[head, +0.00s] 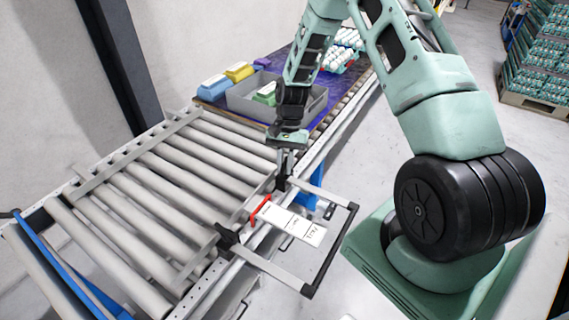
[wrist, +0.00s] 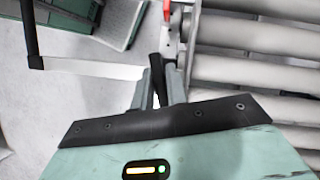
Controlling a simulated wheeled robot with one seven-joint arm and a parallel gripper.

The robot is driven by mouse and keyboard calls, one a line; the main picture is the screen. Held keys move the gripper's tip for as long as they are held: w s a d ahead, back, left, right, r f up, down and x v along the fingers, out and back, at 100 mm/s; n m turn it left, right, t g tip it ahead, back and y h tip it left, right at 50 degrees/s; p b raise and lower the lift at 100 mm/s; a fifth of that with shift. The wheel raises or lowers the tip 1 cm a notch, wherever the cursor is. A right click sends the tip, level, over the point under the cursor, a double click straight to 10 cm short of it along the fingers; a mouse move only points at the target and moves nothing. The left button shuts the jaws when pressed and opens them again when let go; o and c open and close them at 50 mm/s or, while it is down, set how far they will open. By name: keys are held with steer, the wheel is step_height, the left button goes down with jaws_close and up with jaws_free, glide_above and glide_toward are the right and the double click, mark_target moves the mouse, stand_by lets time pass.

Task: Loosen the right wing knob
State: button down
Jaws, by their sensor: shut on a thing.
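The right wing knob (head: 281,184) is a small black knob on the rail at the side of the roller conveyor. My gripper (head: 287,163) points down over it, with its fingers shut on it. In the wrist view, the fingers of my gripper (wrist: 160,92) close around the dark knob (wrist: 155,68), and its lower part is hidden between them. A second black wing knob (head: 229,237) sits nearer on the same rail, clear of my gripper.
Grey rollers (head: 150,200) lie left. A grey bin (head: 245,103) and egg trays (head: 345,45) stand behind.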

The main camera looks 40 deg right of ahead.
steer(key=n+h, duration=0.1)
steer(key=n, duration=0.2)
steer(key=n+g+h, duration=0.1)
steer(key=n, duration=0.2)
steer(key=n+h, duration=0.1)
steer(key=n, duration=0.2)
steer(key=n+h, duration=0.1)
steer(key=n, duration=0.2)
steer(key=shift+w+n+h, duration=0.1)
steer(key=shift+n+h, duration=0.2)
steer(key=shift+n, duration=0.1)
stand_by(0.3)
steer(key=c, duration=1.4)
jaws_free()
steer(key=shift+r, duration=0.15)
steer(key=b+v, duration=0.2)
steer(key=v, duration=1.5)
steer(key=shift+w+b, duration=0.35)
steer(key=shift+w, duration=0.1)
